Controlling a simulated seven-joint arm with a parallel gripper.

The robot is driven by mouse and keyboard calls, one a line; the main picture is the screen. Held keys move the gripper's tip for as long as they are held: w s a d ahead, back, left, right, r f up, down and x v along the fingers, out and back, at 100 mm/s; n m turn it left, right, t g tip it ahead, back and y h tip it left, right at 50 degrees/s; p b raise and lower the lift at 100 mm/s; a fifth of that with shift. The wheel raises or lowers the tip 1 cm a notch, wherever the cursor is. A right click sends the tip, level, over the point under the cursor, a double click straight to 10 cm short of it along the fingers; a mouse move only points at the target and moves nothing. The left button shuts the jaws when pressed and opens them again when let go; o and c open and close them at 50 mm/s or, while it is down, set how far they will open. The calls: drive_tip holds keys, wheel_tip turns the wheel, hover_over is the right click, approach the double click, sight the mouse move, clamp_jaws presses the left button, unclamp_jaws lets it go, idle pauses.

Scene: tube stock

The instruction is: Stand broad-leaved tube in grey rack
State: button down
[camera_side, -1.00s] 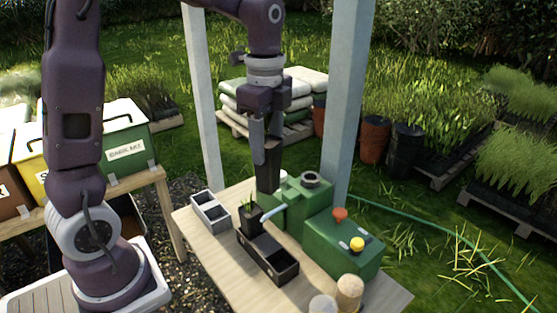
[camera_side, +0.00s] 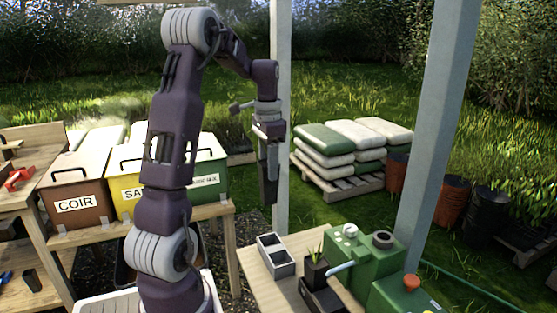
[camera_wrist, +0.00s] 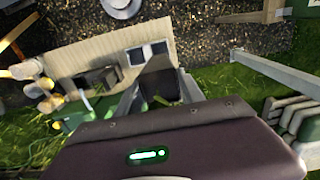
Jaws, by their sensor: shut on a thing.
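My gripper (camera_side: 270,165) is shut on a dark square tube (camera_side: 268,190), held upright in the air above and behind the grey rack. In the wrist view the tube (camera_wrist: 158,85) sits between the fingers with some green at its top; the leaf shape is unclear. Another dark tube (camera_side: 315,272) with narrow green leaves stands in a black rack (camera_side: 322,300).
A green machine (camera_side: 372,262) with a pale blue lever stands right of the racks. A roof post (camera_side: 281,120) rises behind the table, close to my gripper. Lidded bins (camera_side: 80,190) stand on a bench at left. Stacked sacks (camera_side: 352,145) lie behind on the grass.

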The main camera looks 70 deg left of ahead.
sight(269, 202)
wheel_tip(269, 202, down, 18)
idle(1.1)
drive_tip(key=shift+f, duration=0.15)
idle(0.6)
drive_tip(key=c, duration=0.7)
unclamp_jaws()
drive_tip(key=shift+o, duration=0.2)
wheel_tip(269, 202, up, 7)
drive_tip(key=shift+r, duration=0.1)
